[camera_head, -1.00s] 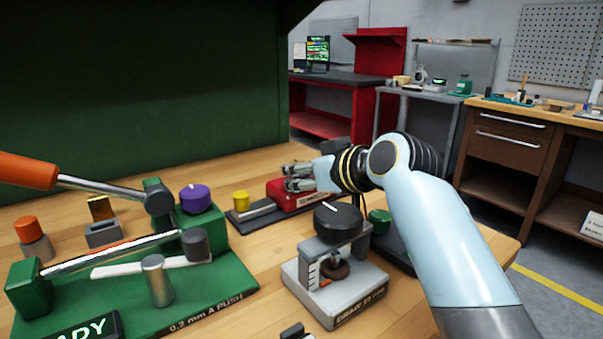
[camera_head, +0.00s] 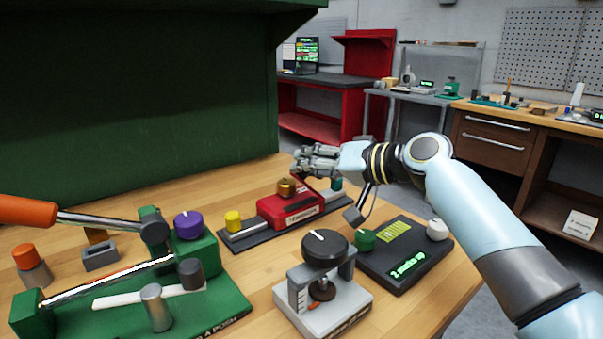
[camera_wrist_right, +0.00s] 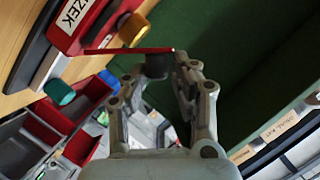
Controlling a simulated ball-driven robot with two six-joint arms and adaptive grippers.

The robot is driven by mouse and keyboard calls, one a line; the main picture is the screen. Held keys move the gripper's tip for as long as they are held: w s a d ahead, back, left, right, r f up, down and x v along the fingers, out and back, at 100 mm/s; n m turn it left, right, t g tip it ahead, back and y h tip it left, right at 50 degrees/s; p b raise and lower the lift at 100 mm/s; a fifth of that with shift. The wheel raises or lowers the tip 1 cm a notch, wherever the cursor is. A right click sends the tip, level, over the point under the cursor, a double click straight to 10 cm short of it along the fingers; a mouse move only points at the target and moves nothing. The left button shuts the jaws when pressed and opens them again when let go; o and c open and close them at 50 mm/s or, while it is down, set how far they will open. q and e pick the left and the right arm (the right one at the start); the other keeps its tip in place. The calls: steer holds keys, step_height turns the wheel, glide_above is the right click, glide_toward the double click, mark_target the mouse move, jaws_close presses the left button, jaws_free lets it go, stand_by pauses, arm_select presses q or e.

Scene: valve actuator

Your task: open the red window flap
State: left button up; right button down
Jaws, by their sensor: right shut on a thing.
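The red box (camera_head: 287,207) stands on a dark base behind the dial fixture, with a brass knob (camera_head: 286,187) on top. The thin red flap (camera_head: 304,183) stands raised at an angle beside the brass knob. In the right wrist view the flap (camera_wrist_right: 125,50) is seen nearly edge-on, with a dark knob (camera_wrist_right: 157,66) near its end. My right gripper (camera_head: 303,160) is above the box, its fingers shut on the dark knob; the exact contact is partly hidden. It also shows in the wrist view (camera_wrist_right: 158,75). My left gripper is out of view.
A grey fixture with a black dial (camera_head: 325,248) stands in front of the red box. A dark panel (camera_head: 408,255) reading "2 marks up" lies at the right. A green fixture (camera_head: 210,310) with an orange-handled lever (camera_head: 25,210) fills the left. A green wall (camera_head: 130,100) rises behind.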

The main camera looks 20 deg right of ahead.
steer(key=shift+w+d+f+m+y+b, duration=0.1)
steer(key=shift+w+d+m+y+b, duration=0.2)
steer(key=shift+d+m+b, duration=0.35)
steer(key=shift+w+d+f+m+t+y+b, duration=0.25)
steer(key=shift+d+m+y+b, duration=0.25)
steer(key=shift+d+m+b, duration=0.5)
steer(key=shift+w+d+f+m+t+y+b, duration=0.15)
steer(key=shift+w+d+m+y+b, duration=0.35)
steer(key=shift+m+b, duration=0.75)
steer(key=shift+w+d+f+m+t+y+b, duration=0.2)
steer(key=shift+d+m+y+b, duration=0.3)
steer(key=shift+d+m+b, duration=0.7)
steer(key=shift+a, duration=0.15)
steer(key=c, duration=1.1)
jaws_free()
steer(key=shift+r, duration=0.15)
steer(key=shift+s, duration=0.1)
